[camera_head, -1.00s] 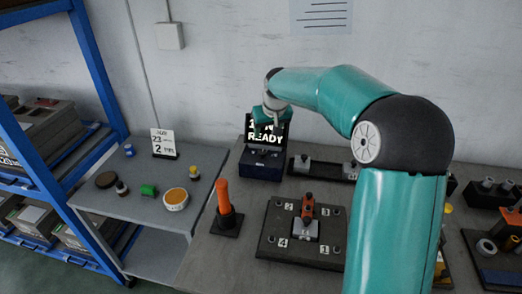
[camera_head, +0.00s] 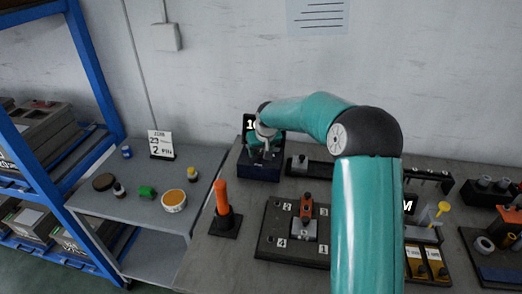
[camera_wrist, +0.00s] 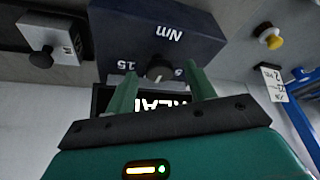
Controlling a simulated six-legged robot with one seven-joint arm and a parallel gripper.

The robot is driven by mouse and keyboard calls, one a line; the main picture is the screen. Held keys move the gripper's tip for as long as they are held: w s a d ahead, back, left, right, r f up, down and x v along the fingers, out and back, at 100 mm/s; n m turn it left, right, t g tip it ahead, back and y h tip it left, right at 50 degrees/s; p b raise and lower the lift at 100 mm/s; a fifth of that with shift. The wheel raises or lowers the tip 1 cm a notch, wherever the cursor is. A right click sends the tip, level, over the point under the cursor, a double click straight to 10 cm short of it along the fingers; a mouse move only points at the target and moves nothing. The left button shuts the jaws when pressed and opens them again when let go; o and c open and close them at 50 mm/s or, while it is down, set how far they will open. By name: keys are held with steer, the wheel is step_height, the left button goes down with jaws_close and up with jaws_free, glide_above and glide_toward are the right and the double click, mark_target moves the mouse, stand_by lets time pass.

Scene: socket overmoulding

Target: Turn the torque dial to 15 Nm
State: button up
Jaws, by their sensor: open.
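The torque controller is a dark blue box (camera_head: 258,173) with a black display (camera_head: 249,123) behind it, at the back of the bench. The arm hides most of the display; a "1" shows at its left. In the wrist view, upside down, the box (camera_wrist: 200,35) carries "Nm", a "15" mark and a mark that looks like "5". The small dark torque dial (camera_wrist: 158,68) has a light pointer line; its exact setting is not clear. My gripper (camera_wrist: 160,73) is open, with one finger on each side of the dial, and I see no clear contact.
An orange-handled tool (camera_head: 223,200) stands in front of the box. A dark fixture plate (camera_head: 272,245) with numbered positions lies right of it. A grey block (camera_wrist: 55,38) sits close beside the box. The grey side table (camera_head: 150,213) holds small pots and a number card (camera_head: 161,144).

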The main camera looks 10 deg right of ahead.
steer(key=c, duration=1)
steer(key=shift+o, duration=0.2)
steer(key=m, duration=0.1)
steer(key=m+h, duration=0.1)
steer(key=shift+a+m, duration=0.25)
steer(key=shift+m, duration=0.15)
steer(key=m+h, duration=0.1)
steer(key=m, duration=0.1)
steer(key=shift+a+m, duration=0.1)
steer(key=shift+m, duration=0.3)
steer(key=m+g+h, duration=0.1)
steer(key=m, duration=0.2)
steer(key=m+g+h, duration=0.1)
steer(key=m, duration=0.2)
steer(key=shift+w+a, duration=0.1)
steer(key=shift+w, duration=0.05)
